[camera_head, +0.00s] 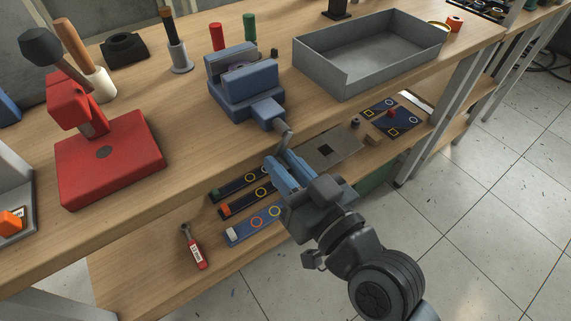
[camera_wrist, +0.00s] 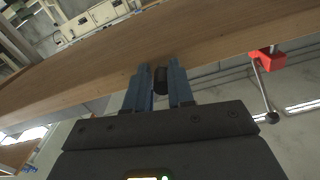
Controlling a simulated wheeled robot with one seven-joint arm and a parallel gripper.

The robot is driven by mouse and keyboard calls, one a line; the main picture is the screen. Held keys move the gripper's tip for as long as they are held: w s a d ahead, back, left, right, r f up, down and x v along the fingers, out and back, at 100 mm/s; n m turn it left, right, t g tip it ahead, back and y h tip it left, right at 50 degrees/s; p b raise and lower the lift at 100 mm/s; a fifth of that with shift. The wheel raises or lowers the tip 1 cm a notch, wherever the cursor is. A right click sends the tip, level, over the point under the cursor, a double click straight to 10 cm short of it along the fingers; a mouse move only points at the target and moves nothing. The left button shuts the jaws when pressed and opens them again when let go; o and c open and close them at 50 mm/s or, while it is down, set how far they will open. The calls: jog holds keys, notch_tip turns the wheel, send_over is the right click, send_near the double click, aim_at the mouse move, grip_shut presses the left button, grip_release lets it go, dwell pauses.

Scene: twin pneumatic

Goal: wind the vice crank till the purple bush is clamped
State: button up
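The blue vice (camera_head: 248,90) stands at the front edge of the workbench in the head view. Its crank (camera_head: 287,136) hangs from the screw end over the bench edge, angled down towards my gripper. My gripper (camera_head: 282,163) is at the crank's lower end, below the bench top. In the wrist view, the dark crank handle (camera_wrist: 161,80) sits between the two blue fingertips of my gripper (camera_wrist: 160,85), with little or no gap on either side.
A grey metal tray (camera_head: 345,75) stands right of the vice. A red press-like tool (camera_head: 110,160) stands to the left. A lower shelf (camera_head: 150,270) holds dark and blue strips and a red-handled tool (camera_head: 195,250). The wrist view shows a red fixture (camera_wrist: 267,60) at the bench edge.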

grip_shut()
jog(key=shift+s+a+r, duration=0.1)
jog(key=shift+a+r, duration=0.05)
jog(key=shift+s+a+r+m+p, duration=0.1)
jog(key=shift+a+r+m+p, duration=0.1)
jog(key=shift+m+p, duration=0.4)
jog(key=shift+s+a+r+m+p, duration=0.1)
jog(key=shift+r+m+p, duration=0.1)
jog(key=shift+m+p, duration=0.35)
jog(key=shift+s+a+r+m+p, duration=0.15)
jog(key=shift+m+p, duration=0.1)
jog(key=shift+m, duration=0.3)
jog(key=shift+w+a+r+m+p, duration=0.15)
jog(key=shift+m+p, duration=0.15)
jog(key=shift+m, duration=0.25)
jog(key=shift+s+r+m+p, duration=0.15)
jog(key=shift+m+p, duration=0.1)
jog(key=shift+m, duration=0.3)
jog(key=shift+o, duration=1.2)
grip_release()
jog(key=o, duration=0.3)
jog(key=shift+d+f, duration=0.1)
jog(key=shift+f, duration=0.05)
